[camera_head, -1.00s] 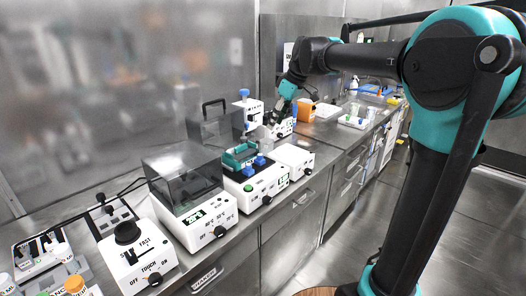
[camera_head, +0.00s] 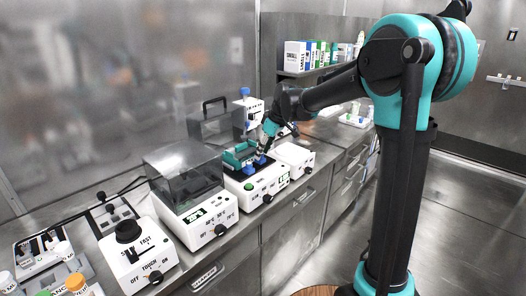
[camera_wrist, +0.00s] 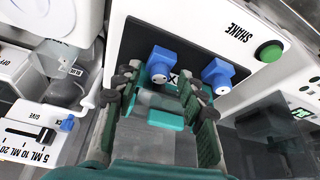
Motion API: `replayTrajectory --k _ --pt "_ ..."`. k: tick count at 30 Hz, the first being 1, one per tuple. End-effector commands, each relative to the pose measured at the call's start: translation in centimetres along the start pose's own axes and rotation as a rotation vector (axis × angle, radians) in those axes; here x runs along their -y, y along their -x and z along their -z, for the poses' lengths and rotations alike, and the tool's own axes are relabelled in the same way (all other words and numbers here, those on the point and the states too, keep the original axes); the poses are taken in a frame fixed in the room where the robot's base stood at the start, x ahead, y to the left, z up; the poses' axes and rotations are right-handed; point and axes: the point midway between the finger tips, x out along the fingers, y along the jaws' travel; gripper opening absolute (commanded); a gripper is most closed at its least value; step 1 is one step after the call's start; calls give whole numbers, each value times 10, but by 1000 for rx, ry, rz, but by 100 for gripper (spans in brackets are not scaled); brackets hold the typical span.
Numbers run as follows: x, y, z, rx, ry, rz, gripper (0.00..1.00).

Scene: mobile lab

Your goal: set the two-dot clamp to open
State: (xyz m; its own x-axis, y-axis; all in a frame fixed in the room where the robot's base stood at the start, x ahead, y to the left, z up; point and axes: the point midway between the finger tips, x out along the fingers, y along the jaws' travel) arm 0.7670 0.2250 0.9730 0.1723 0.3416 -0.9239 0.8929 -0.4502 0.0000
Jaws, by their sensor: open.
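The white shaker (camera_head: 258,187) stands on the bench with a green button and blue clamps on its dark top. In the wrist view one blue clamp (camera_wrist: 162,64) lies just beyond my fingertips, and small marks on its face look like two dots. The other blue clamp (camera_wrist: 218,73) is to its right, with a pale mark too small to read surely. My gripper (camera_wrist: 160,98) is open and empty, its green fingers spread on both sides of the left clamp. I cannot tell whether they touch it. In the head view my gripper (camera_head: 264,148) is over the shaker's far end.
A heater with a dark clear lid (camera_head: 183,178) stands to the left, a white box (camera_head: 296,156) to the right. A dispenser (camera_head: 247,112) is behind. The aisle floor (camera_head: 455,220) is clear.

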Motion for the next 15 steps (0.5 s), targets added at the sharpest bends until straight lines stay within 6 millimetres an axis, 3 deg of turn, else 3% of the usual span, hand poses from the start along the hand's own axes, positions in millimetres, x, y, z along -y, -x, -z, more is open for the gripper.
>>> replayTrajectory --k 7,15 --pt "0 -1 0 0 0 0 41" --pt "0 0 0 0 0 0 7"
